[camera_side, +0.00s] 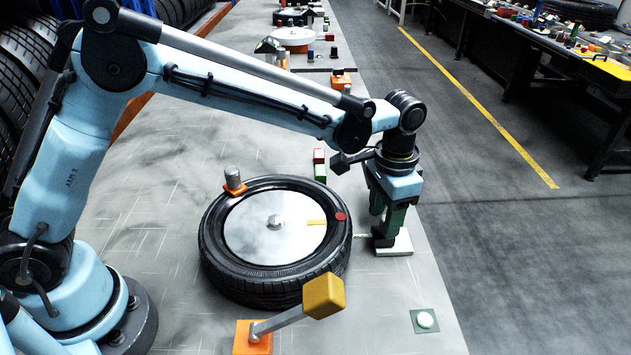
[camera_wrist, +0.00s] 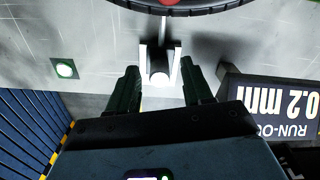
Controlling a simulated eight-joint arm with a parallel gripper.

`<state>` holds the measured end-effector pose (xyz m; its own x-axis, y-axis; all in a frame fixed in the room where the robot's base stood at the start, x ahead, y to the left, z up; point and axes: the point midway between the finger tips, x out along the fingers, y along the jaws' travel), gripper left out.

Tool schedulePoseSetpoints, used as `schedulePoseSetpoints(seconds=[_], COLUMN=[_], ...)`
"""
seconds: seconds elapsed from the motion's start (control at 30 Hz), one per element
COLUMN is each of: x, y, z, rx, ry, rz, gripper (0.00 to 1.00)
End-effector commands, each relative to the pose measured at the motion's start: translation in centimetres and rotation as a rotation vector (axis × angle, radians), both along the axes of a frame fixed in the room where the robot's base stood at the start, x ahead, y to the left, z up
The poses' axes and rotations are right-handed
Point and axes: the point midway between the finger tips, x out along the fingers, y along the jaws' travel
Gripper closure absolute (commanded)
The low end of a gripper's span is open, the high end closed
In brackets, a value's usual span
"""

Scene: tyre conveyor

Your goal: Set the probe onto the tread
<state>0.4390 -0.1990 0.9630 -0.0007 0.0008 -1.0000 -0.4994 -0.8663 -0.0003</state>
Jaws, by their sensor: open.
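The tyre (camera_side: 213,246) lies flat on the bench with a silver disc in its middle and a red dot on its right side. Its black edge shows at the top of the wrist view (camera_wrist: 120,10). The probe stands on a pale base (camera_side: 399,245) right of the tyre. My gripper (camera_side: 384,225) points down over the base. Its open fingers (camera_wrist: 160,72) stand either side of the probe, with gaps visible.
An orange-based lever with a yellow block (camera_side: 325,295) stands in front of the tyre. A green button (camera_side: 426,320) is near the bench's front right. A display (camera_wrist: 272,105) reads 0.2 mm. The bench's right edge is close to my gripper.

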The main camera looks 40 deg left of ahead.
Motion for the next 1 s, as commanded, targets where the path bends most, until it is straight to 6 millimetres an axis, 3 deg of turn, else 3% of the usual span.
schedulePoseSetpoints(seconds=[0.3,0.5,0.7,1.0], x=[-0.1,0.0,0.0,0.0], y=[0.1,0.1,0.1,0.1], z=[6.3,9.2,10.5,10.7], rx=[0.000,0.001,0.002,0.001], ry=[0.001,0.001,0.001,0.000], rz=[0.000,0.001,0.001,0.001], gripper=[0.50,0.50,0.50,0.50])
